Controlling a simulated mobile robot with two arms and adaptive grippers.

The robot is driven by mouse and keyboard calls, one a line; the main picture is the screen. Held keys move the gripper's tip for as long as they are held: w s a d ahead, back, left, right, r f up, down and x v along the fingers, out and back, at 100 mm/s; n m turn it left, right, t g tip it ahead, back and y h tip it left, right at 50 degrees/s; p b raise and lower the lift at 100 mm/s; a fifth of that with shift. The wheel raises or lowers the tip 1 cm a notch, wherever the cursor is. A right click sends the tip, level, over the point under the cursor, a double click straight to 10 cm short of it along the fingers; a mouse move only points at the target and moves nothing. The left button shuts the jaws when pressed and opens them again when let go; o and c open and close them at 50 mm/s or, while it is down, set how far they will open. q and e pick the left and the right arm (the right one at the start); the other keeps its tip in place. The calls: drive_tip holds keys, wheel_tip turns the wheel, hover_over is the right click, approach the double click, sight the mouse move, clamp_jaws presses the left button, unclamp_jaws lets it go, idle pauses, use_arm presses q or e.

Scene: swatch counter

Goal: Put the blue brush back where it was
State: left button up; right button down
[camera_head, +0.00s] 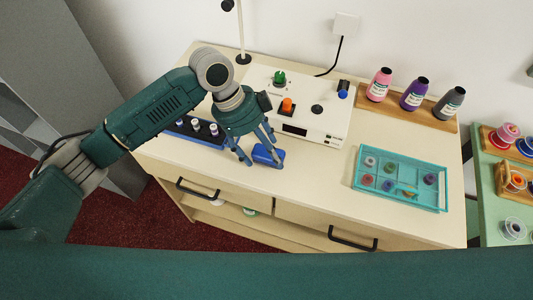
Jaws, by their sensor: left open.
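A small blue block-like thing (268,155), which may be the blue brush, lies on the counter near its front edge, below the white device. My left gripper (263,163) is open and points down at it, with fingers by its left and right sides. I cannot tell whether they touch it. The gripper hides part of the counter behind. Another blue piece with a dark end (343,88) sits at the right back of the white device (318,118). My right gripper is not in view.
The device also carries green (279,78) and orange (287,105) pieces. A dark blue rack (183,130) with small bottles is left of my gripper. A teal tray (400,178) stands right; a wooden board (432,117) holds 3 bottles. The counter between blue block and tray is clear.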

use_arm(q)
drive_tip(key=b+v, duration=0.2)
drive_tip(key=v, duration=0.8)
drive_tip(key=shift+r, duration=0.35)
drive_tip(key=shift+a, duration=0.1)
